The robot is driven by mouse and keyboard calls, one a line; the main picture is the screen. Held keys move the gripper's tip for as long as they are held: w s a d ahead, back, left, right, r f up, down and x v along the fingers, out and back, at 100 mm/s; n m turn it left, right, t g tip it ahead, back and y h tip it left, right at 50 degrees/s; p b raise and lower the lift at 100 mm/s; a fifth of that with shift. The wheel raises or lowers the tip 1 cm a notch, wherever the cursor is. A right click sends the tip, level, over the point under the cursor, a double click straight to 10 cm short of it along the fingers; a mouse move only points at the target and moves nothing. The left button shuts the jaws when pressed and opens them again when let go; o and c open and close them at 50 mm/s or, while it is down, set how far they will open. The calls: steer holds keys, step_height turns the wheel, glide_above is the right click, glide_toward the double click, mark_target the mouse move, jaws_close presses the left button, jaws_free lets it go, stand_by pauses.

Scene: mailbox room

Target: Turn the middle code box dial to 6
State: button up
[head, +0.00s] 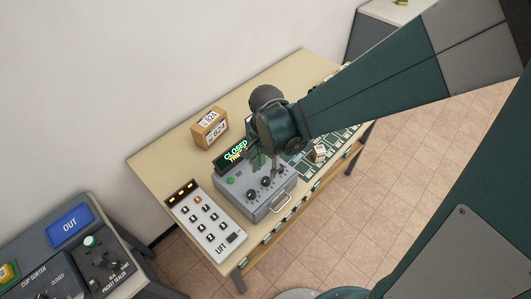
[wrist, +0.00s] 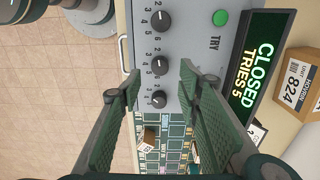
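The grey code box (head: 240,196) stands on the table with a row of three black dials. The middle dial (head: 265,182) also shows in the wrist view (wrist: 160,65), its pointer near a small digit that looks like 5. My gripper (wrist: 160,72) is open, its two green fingers apart on either side of the middle dial's line of sight. I cannot tell whether they touch it. In the head view my gripper (head: 267,162) hangs over the box and partly hides its far part. The outer dials (wrist: 160,20) (wrist: 159,98) are in view.
A display (wrist: 258,68) behind the box reads CLOSED, TRIES 5. A green TRY button (wrist: 220,18) is on the box. A LIFT keypad (head: 205,222) lies left, a cardboard parcel (head: 210,128) behind. A handle (head: 280,203) sticks out in front.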

mark_target(266, 179)
steer(key=shift+f, duration=2.85)
steer(key=c, duration=0.9)
